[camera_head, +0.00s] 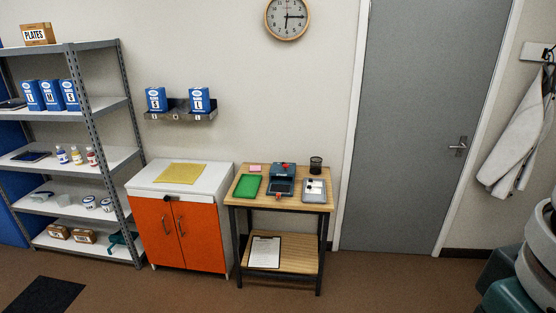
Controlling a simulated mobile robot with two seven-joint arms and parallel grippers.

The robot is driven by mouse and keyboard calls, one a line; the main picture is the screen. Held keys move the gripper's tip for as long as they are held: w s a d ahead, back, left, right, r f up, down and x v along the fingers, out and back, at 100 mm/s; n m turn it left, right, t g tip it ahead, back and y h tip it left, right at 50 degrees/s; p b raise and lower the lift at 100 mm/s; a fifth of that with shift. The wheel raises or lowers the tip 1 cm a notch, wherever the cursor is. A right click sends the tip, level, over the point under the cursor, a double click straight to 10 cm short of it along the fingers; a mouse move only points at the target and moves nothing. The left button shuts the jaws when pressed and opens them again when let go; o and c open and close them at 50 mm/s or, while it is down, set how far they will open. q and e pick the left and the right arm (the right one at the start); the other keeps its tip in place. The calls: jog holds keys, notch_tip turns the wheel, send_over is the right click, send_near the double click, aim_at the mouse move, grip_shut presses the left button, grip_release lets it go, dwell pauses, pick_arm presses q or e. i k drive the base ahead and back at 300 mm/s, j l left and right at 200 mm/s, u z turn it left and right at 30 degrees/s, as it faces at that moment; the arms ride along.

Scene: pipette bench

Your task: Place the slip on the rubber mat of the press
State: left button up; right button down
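A small blue-grey device with red parts (282,182), which looks like the press, stands at the back middle of the wooden table (262,203). Its rubber mat cannot be made out at this size. A grey tray (314,197) with small white and dark pieces lies to its right. A small pink pad (255,168) lies to its left, near the back edge. I cannot tell which of these small pieces, if any, is the slip. Neither of my grippers is in view.
A green tray (247,186) and a black mesh cup (316,165) share the tabletop. A clipboard (265,251) lies on the lower shelf. An orange cabinet (179,235) and a loaded shelf rack (112,143) stand left. Open floor (215,293) lies in front.

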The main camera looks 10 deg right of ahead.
aim_at(280, 188)
jog(key=i+j, duration=0.1)
jog(key=i, duration=3.8)
